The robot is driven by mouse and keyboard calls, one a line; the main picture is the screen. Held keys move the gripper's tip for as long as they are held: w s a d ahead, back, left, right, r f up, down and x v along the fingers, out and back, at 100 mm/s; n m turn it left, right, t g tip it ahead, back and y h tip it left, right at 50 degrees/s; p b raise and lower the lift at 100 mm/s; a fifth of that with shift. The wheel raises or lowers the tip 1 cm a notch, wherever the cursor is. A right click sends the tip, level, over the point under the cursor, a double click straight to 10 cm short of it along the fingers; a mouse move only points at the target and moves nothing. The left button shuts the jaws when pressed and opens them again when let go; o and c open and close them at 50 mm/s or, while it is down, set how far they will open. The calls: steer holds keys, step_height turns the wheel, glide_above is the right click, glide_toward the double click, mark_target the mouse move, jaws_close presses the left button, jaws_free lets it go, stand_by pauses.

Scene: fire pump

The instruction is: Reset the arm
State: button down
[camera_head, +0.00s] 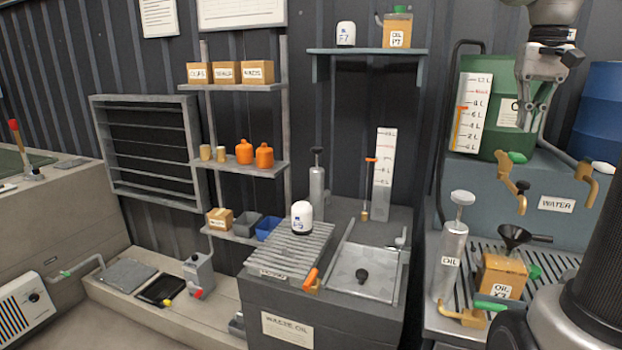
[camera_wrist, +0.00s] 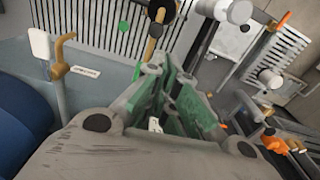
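My gripper (camera_head: 530,122) hangs from my arm at the upper right of the head view, fingers pointing down. It is in front of the green barrel (camera_head: 490,88), above the blue-grey tank (camera_head: 545,180) with the WATER label. In the wrist view the grey fingers stretch away from the camera, with green showing between the finger parts. No object is visible in the fingers. The gap at their tips is not clear.
A blue barrel (camera_head: 600,112) stands right of my gripper. Below are handled valves (camera_head: 513,183), a black funnel (camera_head: 514,236), an oil box (camera_head: 502,275) and a grey OIL pump (camera_head: 452,258). A shelf (camera_head: 368,51) is at the left, above the waste oil counter (camera_head: 330,312).

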steer(key=s+a+f+n+t, duration=0.4)
steer(key=s+a+f, duration=0.8)
steer(key=s+f, duration=0.2)
steer(key=shift+s+a+f+n, duration=0.15)
steer(key=shift+s+a+n, duration=0.15)
steer(key=shift+s+a, duration=0.05)
stand_by(0.8)
